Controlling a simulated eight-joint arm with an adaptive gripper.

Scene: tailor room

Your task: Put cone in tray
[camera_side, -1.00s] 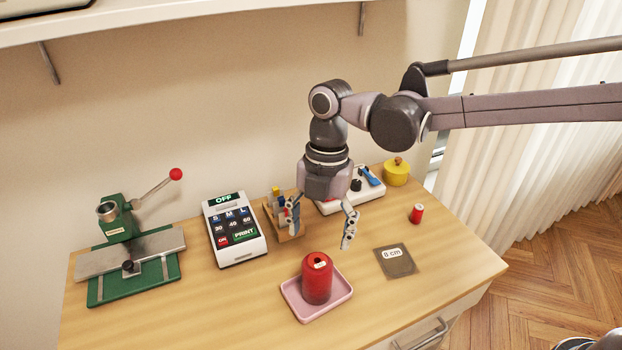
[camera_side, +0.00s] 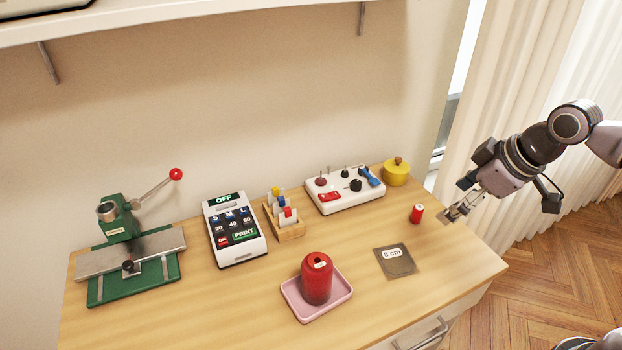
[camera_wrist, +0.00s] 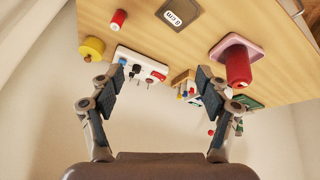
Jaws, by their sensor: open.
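The red thread cone (camera_side: 317,283) stands upright in the pink tray (camera_side: 343,300) at the front middle of the table. The cone (camera_wrist: 238,68) and the tray (camera_wrist: 226,43) also show in the wrist view, at the upper right. My gripper (camera_side: 500,205) is off to the right, by the table's right edge, far from the cone and tray. In the wrist view my gripper (camera_wrist: 160,88) has its fingers wide apart with nothing between them.
A small red spool (camera_side: 417,214) stands near my gripper. A card marked 8 cm (camera_side: 396,261) lies right of the tray. A white switch box (camera_side: 344,190), yellow pot (camera_side: 396,173), label rack (camera_side: 284,218), keypad device (camera_side: 235,229) and green press (camera_side: 128,255) line the back and left.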

